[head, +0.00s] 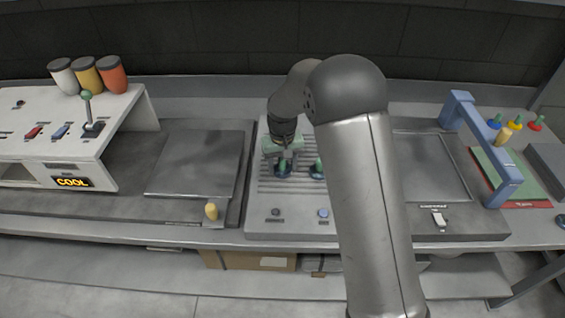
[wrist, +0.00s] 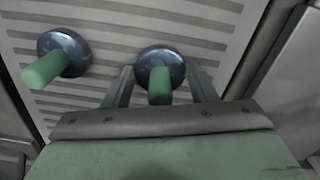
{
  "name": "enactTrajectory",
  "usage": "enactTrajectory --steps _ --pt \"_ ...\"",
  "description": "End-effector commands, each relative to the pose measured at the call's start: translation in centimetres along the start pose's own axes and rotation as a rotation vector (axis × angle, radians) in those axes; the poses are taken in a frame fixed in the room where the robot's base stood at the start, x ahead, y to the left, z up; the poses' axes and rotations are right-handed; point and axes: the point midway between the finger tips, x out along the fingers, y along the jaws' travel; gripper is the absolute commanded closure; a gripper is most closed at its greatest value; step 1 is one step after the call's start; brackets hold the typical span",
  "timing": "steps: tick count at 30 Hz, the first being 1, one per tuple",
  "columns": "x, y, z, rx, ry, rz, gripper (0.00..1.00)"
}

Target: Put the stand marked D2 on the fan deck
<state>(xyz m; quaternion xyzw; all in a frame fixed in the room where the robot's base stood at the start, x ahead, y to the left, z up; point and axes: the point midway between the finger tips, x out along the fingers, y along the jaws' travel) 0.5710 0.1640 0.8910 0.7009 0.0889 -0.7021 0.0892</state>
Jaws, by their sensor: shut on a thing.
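My gripper (head: 284,163) is over a ribbed grey deck (head: 262,205) in the middle of the bench. It is shut on a stand with a dark blue round base (wrist: 173,62) and a green peg (wrist: 159,88); the fingers lie on either side of the base. I cannot tell whether this stand touches the deck. A second, similar stand (head: 318,170) is on the deck to the right in the head view, and it shows at left in the wrist view (wrist: 62,52). No D2 mark is readable on either, and no label names the fan deck.
A white console with a lever (head: 88,105) and a lit COOL sign (head: 71,183) stands at left. A bare dark plate (head: 195,165) lies beside the deck. A blue arch (head: 480,135) and several coloured stands (head: 515,125) are at right. My arm hides part of the deck.

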Motion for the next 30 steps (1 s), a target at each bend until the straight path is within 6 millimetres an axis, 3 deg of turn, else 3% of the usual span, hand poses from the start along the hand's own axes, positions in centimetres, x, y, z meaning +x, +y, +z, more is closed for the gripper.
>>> enactTrajectory --steps 11,12,13,14,25,30 --pt "0.6 0.0 0.0 0.000 0.003 0.000 0.80" --pt "0.4 0.0 0.0 0.000 0.002 0.000 0.37" --pt "0.4 0.0 0.0 0.000 0.002 0.000 0.29" --pt "0.4 0.0 0.0 0.000 0.002 0.000 0.26" --pt "-0.3 0.0 -0.1 0.000 0.004 0.000 0.26" --pt "-3.1 0.0 -0.1 0.001 0.007 -0.001 0.26"
